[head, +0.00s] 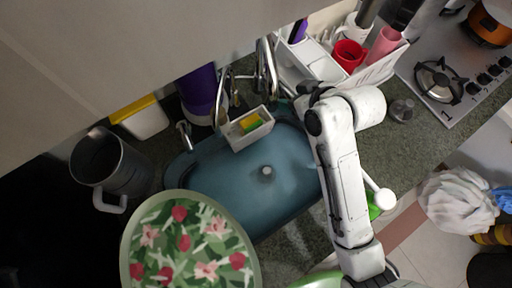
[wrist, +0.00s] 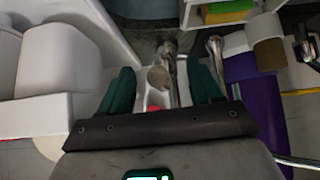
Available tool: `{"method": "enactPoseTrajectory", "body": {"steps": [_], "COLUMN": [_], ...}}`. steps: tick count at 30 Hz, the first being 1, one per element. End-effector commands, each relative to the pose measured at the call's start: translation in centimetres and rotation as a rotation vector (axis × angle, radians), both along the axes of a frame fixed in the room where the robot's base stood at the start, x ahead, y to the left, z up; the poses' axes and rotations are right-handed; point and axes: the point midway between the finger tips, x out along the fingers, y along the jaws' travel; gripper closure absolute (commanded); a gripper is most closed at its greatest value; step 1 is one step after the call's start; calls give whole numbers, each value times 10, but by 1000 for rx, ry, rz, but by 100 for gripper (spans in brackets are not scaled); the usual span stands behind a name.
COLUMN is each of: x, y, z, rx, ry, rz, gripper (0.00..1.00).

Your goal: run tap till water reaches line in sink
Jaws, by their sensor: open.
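The blue sink (head: 225,180) is in the middle of the head view. I see no clear water surface, stream or fill line in it. The chrome tap (head: 267,65) rises behind the sink. In the wrist view, chrome tap parts (wrist: 165,75) show beyond and between my fingers. My gripper (wrist: 162,85) is open, with a dark green finger on each side and nothing clearly held. I cannot tell whether a finger touches the tap. In the head view my arm hides most of the gripper, near the sink's back right corner.
A sponge caddy (head: 250,138) sits at the sink's back edge, beside a purple bottle (head: 198,92). A dark pitcher (head: 100,160) stands left. A floral plate (head: 185,245) overlaps the front left in view. A utensil rack (head: 310,62) with a red cup (head: 348,55) is behind my arm.

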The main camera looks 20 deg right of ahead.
Motion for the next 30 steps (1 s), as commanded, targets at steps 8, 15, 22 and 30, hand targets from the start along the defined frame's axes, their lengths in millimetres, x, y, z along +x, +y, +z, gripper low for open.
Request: {"method": "enactPoseTrajectory", "body": {"steps": [8,15,22,30], "x": [-17,-31,-41,-42], "y": [-7,-12,-16,-16], "z": [19,35,45,46], "rx": [1,0,-1,0], "ry": [-1,-1,0,0], "rz": [-1,-1,-1,0], "gripper": [36,36,36,36]}}
